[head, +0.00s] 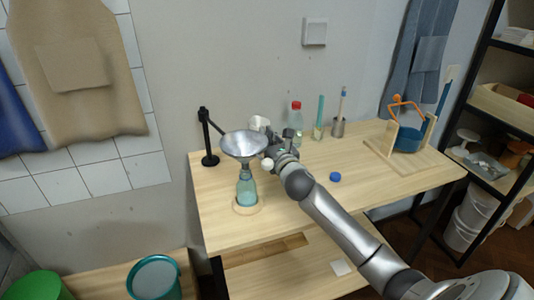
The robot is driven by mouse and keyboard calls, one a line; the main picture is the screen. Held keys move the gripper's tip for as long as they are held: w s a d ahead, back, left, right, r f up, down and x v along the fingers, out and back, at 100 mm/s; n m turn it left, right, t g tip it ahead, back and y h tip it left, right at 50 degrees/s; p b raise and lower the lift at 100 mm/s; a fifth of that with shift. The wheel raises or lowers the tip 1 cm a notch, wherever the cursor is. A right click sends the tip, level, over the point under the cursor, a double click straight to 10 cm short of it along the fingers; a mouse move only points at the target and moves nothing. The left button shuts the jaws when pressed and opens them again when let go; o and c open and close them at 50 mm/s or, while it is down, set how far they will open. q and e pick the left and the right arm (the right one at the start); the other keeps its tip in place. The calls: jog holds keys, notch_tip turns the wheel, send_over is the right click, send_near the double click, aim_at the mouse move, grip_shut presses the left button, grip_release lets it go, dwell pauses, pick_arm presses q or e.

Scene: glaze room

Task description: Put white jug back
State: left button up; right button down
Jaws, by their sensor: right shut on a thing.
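My right arm reaches in from the lower right, and its gripper (270,144) is over the wooden table, just right of the metal funnel. It is shut on the white jug (258,122), which shows as a small white shape behind the funnel's right rim. The gripper and funnel hide much of the jug, and I cannot tell whether it touches the table. The wide funnel (243,144) sits above a teal-tinted bottle (246,188), which stands in a round wooden base (248,209). My left gripper is not in view.
A black stand (209,158) is left of the funnel. Behind the gripper are a red-capped bottle (296,118), a teal tube (319,118) and a brush cup (338,127). A blue cap (335,177) lies right of the arm. A wooden rack (426,138) holds a blue vessel (408,140).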

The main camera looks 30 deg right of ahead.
jog(key=shift+f, duration=2.4)
jog(key=shift+f+b, duration=0.15)
jog(key=shift+b, duration=0.2)
jog(key=c, duration=1.6)
grip_release()
jog(key=shift+o, duration=0.2)
jog(key=v, duration=1.2)
jog(key=shift+b, duration=0.3)
